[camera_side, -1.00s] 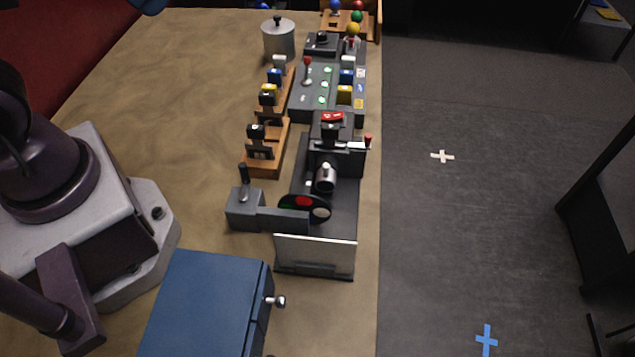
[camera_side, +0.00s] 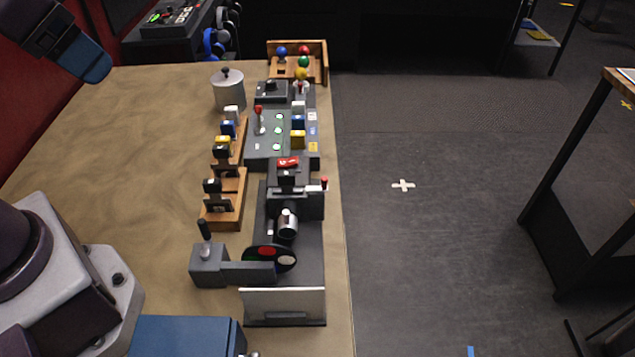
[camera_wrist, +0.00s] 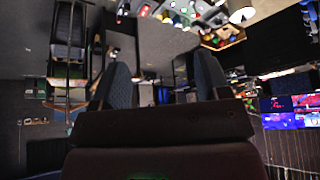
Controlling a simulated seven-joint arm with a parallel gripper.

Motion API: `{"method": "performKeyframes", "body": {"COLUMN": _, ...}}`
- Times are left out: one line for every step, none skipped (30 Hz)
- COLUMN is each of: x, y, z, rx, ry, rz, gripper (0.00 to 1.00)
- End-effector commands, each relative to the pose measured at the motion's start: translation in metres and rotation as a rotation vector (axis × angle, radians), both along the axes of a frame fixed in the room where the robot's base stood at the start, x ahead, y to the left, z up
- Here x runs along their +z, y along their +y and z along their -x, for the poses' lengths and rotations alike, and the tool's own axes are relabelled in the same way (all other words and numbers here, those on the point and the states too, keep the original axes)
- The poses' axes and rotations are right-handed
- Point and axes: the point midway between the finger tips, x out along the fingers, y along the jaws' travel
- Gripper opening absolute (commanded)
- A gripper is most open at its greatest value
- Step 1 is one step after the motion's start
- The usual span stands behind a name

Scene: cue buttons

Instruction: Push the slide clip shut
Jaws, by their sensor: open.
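A dark projector-like device (camera_side: 290,203) stands near the table's right edge in the side view, with a silver lens (camera_side: 287,223) and a colour disc (camera_side: 270,257). On its top is a small black part with a red piece (camera_side: 288,161), and a red-tipped lever (camera_side: 323,184) sticks out to its right. I cannot tell which of these parts is the slide clip, nor whether it is open. My gripper (camera_wrist: 163,82) is open and empty in the wrist view.
A control panel (camera_side: 262,148) with buttons and a red-topped lever lies behind the device. Wooden racks (camera_side: 226,198) stand left of it, and a grey block with a handle (camera_side: 207,265) in front. A lidded pot (camera_side: 228,90) stands farther back. The tabletop's left part (camera_side: 140,170) is clear.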

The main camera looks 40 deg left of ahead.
Motion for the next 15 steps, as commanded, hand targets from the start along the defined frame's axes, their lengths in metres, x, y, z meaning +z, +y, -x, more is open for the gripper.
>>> {"method": "performKeyframes", "body": {"x": 0.000, "y": 0.000, "z": 0.000, "rx": -0.001, "ry": 0.000, "rz": 0.000, "gripper": 0.58}}
{"method": "performKeyframes", "body": {"x": 0.000, "y": -0.001, "z": 0.000, "rx": -0.006, "ry": 0.002, "rz": 0.000, "gripper": 0.51}}
{"method": "performKeyframes", "body": {"x": -0.003, "y": -0.003, "z": -0.001, "rx": -0.013, "ry": 0.016, "rz": 0.000, "gripper": 0.42}}
{"method": "performKeyframes", "body": {"x": -0.006, "y": -0.004, "z": -0.002, "rx": -0.019, "ry": 0.031, "rz": 0.000, "gripper": 0.39}}
{"method": "performKeyframes", "body": {"x": -0.010, "y": -0.005, "z": -0.003, "rx": -0.026, "ry": 0.052, "rz": 0.000, "gripper": 0.39}}
{"method": "performKeyframes", "body": {"x": -0.015, "y": -0.008, "z": -0.006, "rx": -0.039, "ry": 0.083, "rz": -0.002, "gripper": 0.39}}
{"method": "performKeyframes", "body": {"x": -0.018, "y": -0.010, "z": -0.010, "rx": -0.049, "ry": 0.106, "rz": -0.002, "gripper": 0.39}}
{"method": "performKeyframes", "body": {"x": -0.021, "y": -0.013, "z": -0.015, "rx": -0.060, "ry": 0.130, "rz": -0.003, "gripper": 0.39}}
{"method": "performKeyframes", "body": {"x": -0.025, "y": -0.017, "z": -0.023, "rx": -0.077, "ry": 0.163, "rz": -0.004, "gripper": 0.39}}
{"method": "performKeyframes", "body": {"x": -0.027, "y": -0.021, "z": -0.030, "rx": -0.088, "ry": 0.189, "rz": -0.004, "gripper": 0.39}}
{"method": "performKeyframes", "body": {"x": -0.030, "y": -0.025, "z": -0.038, "rx": -0.094, "ry": 0.213, "rz": -0.003, "gripper": 0.39}}
{"method": "performKeyframes", "body": {"x": -0.034, "y": -0.030, "z": -0.049, "rx": -0.096, "ry": 0.245, "rz": 0.001, "gripper": 0.39}}
{"method": "performKeyframes", "body": {"x": -0.036, "y": -0.035, "z": -0.057, "rx": -0.094, "ry": 0.266, "rz": 0.004, "gripper": 0.39}}
{"method": "performKeyframes", "body": {"x": -0.040, "y": -0.040, "z": -0.066, "rx": -0.088, "ry": 0.288, "rz": 0.008, "gripper": 0.39}}
{"method": "performKeyframes", "body": {"x": -0.045, "y": -0.046, "z": -0.078, "rx": -0.077, "ry": 0.315, "rz": 0.013, "gripper": 0.39}}
